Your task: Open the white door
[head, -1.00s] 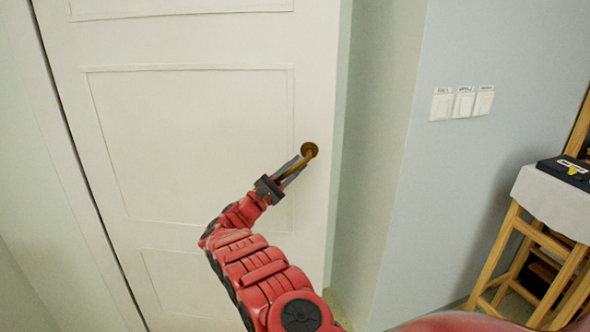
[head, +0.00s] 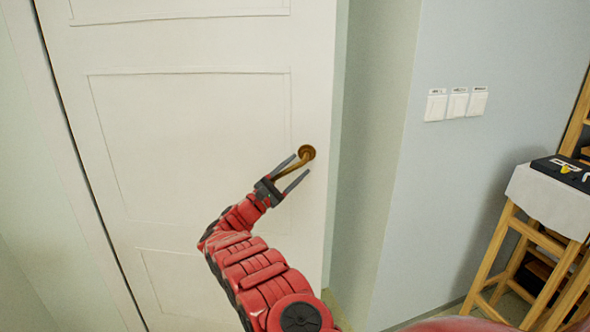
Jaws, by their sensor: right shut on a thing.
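The white door (head: 190,140) with raised panels fills the left and middle of the head view. Its brass lever handle (head: 307,153) sits near the door's right edge and points down to the left. My right gripper (head: 297,171) is at the handle, with one finger on each side of the lever, shut on it. The fingers look spread around the lever. A dark line runs down the door's left edge. I cannot tell whether the door stands slightly ajar. My left gripper is not in view.
A pale wall (head: 450,170) stands to the right of the door, with several white switches (head: 458,104) on it. A wooden stand (head: 505,260) with a white cloth (head: 550,200) and a black case (head: 563,170) on top is at the far right.

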